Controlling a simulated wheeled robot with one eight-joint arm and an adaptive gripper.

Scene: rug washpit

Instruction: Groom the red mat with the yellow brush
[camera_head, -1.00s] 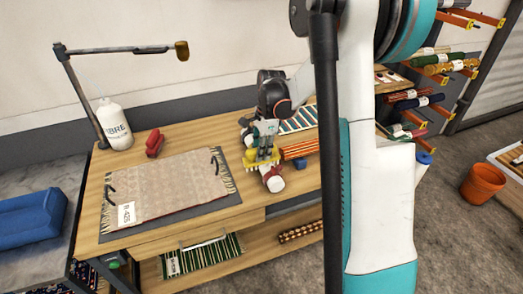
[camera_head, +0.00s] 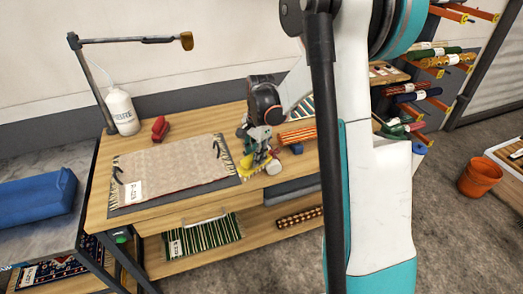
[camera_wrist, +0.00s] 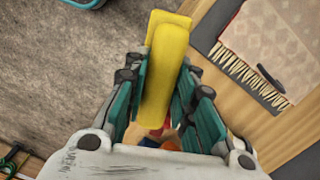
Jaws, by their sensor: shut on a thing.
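A pale pinkish-beige mat with cream fringe (camera_head: 170,163) lies flat on a dark grey pad on the wooden bench; it looks only faintly red. Its fringed corner (camera_wrist: 262,45) shows at the upper right in the wrist view. My gripper (camera_head: 258,155) is just right of the mat's fringed right end. In the wrist view my gripper (camera_wrist: 158,105) is shut on the yellow brush (camera_wrist: 165,60), its green pads on both sides. The yellow brush (camera_head: 247,168) is partly hidden by my gripper in the head view. I cannot tell whether it touches the bench.
A white bottle (camera_head: 122,111), a lamp (camera_head: 186,41) and a red tool (camera_head: 160,128) stand behind the mat. An orange striped roll (camera_head: 298,136) and a small red-and-white thing (camera_head: 272,167) are right of my gripper. A blue case (camera_head: 38,198) is at left.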

